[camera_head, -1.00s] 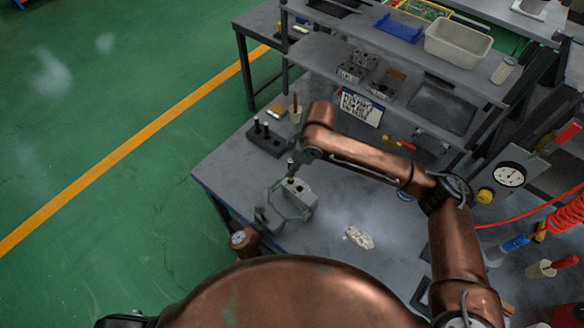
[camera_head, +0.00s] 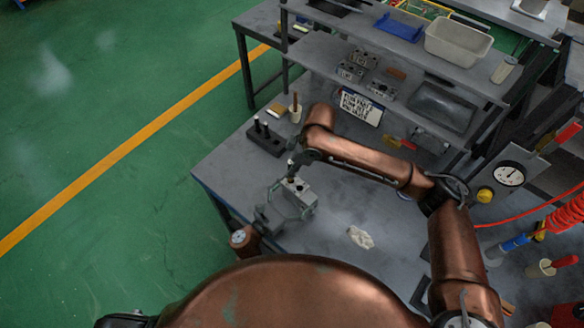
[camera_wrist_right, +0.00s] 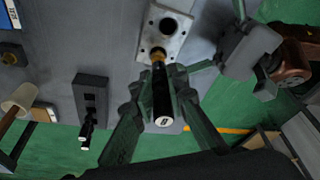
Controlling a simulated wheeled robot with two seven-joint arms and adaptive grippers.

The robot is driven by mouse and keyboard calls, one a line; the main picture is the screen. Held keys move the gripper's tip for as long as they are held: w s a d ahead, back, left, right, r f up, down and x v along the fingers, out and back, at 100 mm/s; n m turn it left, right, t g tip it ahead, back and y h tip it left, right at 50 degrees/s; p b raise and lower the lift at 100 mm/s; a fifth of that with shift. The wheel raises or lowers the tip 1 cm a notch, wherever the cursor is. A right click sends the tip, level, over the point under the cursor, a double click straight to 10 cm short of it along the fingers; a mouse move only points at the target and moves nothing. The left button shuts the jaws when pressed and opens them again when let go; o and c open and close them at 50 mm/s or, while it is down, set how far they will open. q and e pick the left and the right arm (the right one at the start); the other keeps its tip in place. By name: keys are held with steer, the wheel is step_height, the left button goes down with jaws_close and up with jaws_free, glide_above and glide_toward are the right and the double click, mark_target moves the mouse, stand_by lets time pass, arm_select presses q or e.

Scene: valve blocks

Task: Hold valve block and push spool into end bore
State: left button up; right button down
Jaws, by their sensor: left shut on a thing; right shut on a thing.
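The grey valve block (camera_head: 299,199) is near the left front of the bench, with bores in its upper face. My left gripper (camera_head: 278,208) is shut on the block from the front left. In the right wrist view the block (camera_wrist_right: 176,32) shows one open dark bore. My right gripper (camera_wrist_right: 160,88) is shut on the spool (camera_wrist_right: 161,97), a black rod with a brass-coloured end. That end meets the block's near bore; how deep it sits is unclear. In the head view the right gripper (camera_head: 297,160) is above the block.
A black rack (camera_head: 265,143) with upright black spools stands behind the block. A cup with a brown handle (camera_head: 295,113) is beyond it. A crumpled pale cloth (camera_head: 360,237) lies to the right. A shelf with more blocks and a white sign (camera_head: 360,107) stands behind.

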mark_target(292, 181)
steer(key=shift+f, duration=2.15)
steer(key=c, duration=1.8)
jaws_free()
steer(key=shift+f, duration=0.1)
steer(key=v, duration=1.2)
arm_select(q)
steer(key=o, duration=1.8)
steer(key=shift+c, duration=0.2)
steer(key=shift+a, duration=0.1)
